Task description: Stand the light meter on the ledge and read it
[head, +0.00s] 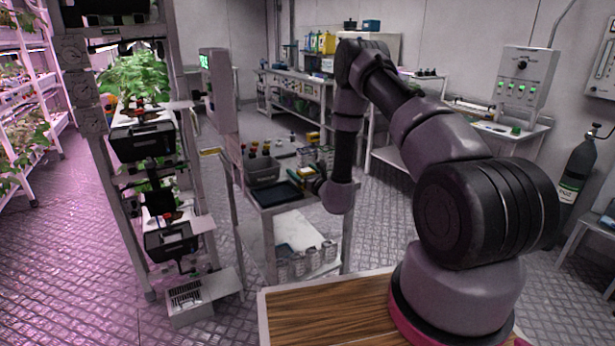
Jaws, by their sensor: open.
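My arm rises from its base at the right and bends down over a cart (285,203) in the middle. My gripper (315,183) is small and dark beside the wrist, above the cart's right part, and open; its fingertips are hard to make out. A yellow and green item (300,171) shows close beside it; I cannot tell whether they touch. I cannot pick out the light meter for certain. A small yellow-edged ledge (210,152) sticks out between the plant rack and the cart, and looks bare.
The cart top holds a grey bin (264,171) and a black tray (281,193). A plant rack (120,190) with black boxes stands left, a pale panel with a green display (215,92) behind it. A grey crate (190,298) is on the floor. A gas cylinder (577,170) stands right.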

